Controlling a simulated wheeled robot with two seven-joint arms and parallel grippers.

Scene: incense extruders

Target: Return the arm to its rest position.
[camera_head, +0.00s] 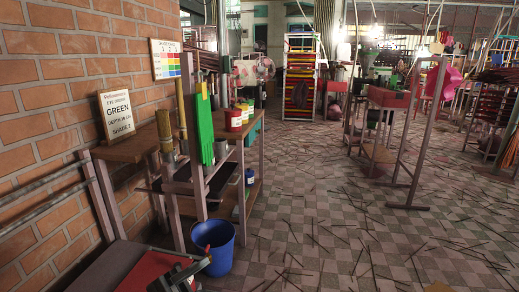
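A dark gripper, which I take to be my left one (190,270), shows at the bottom edge, left of centre, over a red surface (150,268). It is small and cut off by the frame edge, so I cannot tell whether its fingers are open or shut. I see nothing clearly held in it.
A blue bucket (214,246) stands on the floor just beyond the gripper. Behind it is a wooden bench (128,148) with posts, a green upright piece (204,128) and paint cans (233,120). A sign (117,117) leans against the brick wall. Sticks litter the tiled floor.

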